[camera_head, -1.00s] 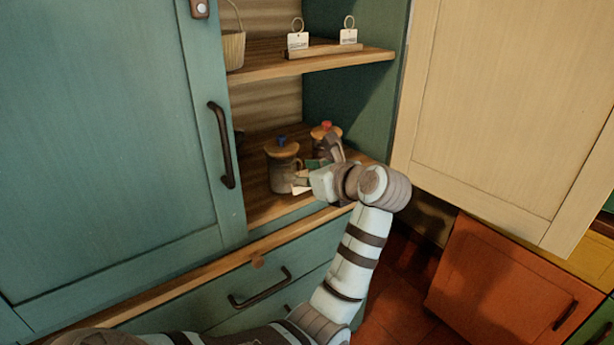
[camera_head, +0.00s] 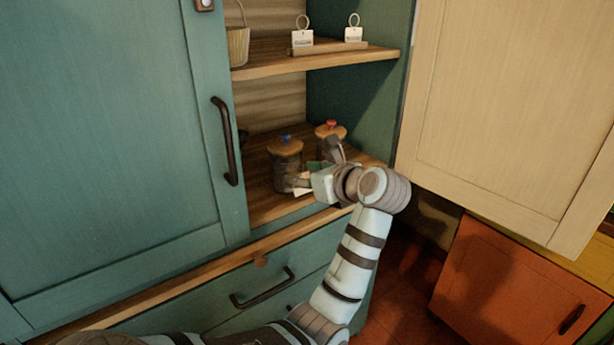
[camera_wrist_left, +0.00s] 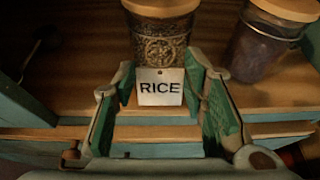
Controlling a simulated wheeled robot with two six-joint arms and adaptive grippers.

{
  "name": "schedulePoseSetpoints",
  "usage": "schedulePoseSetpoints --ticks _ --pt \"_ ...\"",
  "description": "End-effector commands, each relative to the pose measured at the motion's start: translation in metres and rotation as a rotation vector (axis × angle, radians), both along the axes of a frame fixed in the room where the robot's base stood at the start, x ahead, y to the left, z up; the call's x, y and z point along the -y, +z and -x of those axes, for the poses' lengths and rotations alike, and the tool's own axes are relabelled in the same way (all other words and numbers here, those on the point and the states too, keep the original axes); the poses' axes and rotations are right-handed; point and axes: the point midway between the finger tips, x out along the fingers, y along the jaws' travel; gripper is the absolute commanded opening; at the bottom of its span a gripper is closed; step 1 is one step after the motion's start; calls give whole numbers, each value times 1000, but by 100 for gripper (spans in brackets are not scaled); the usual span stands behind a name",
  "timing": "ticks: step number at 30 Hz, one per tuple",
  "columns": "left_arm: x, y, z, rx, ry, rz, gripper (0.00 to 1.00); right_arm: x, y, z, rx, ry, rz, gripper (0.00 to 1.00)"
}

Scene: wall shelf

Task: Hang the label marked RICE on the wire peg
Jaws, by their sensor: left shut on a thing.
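The white label marked RICE (camera_wrist_left: 160,88) is between the fingers of my left gripper (camera_wrist_left: 162,66), upright and facing the wrist camera, in front of a glass jar (camera_wrist_left: 160,38) with dark contents. In the head view my left gripper (camera_head: 313,172) is at the lower shelf, by the jar with the blue knob (camera_head: 286,162). It is shut on the label; a white corner of the label (camera_head: 302,190) shows there. The exact contact of fingertips and label is hard to see. I cannot make out the wire peg. My right gripper is not in view.
A second jar with a red knob (camera_head: 330,130) stands behind my gripper. Two white cards with rings (camera_head: 303,38) (camera_head: 353,34) stand in a wooden strip on the upper shelf (camera_head: 320,60), beside a basket (camera_head: 238,46). A cream door (camera_head: 500,110) stands open at right.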

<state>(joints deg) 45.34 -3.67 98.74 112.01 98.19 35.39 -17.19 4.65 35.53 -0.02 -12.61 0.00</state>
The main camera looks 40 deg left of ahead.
Motion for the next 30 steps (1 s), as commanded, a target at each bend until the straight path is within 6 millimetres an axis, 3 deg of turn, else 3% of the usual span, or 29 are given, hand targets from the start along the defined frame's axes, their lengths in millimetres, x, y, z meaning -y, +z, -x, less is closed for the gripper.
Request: schedulePoseSetpoints --ticks 11,12,16,25,30 --pt "0 1 0 0 0 0 30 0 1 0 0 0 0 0" --pt "0 1 0 0 -1 0 42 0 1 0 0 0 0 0" --pt "0 1 0 0 -1 0 62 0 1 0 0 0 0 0" --pt "1 1 0 0 -1 1 62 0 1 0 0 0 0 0" --pt "24 9 6 2 -4 5 62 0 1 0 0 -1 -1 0"
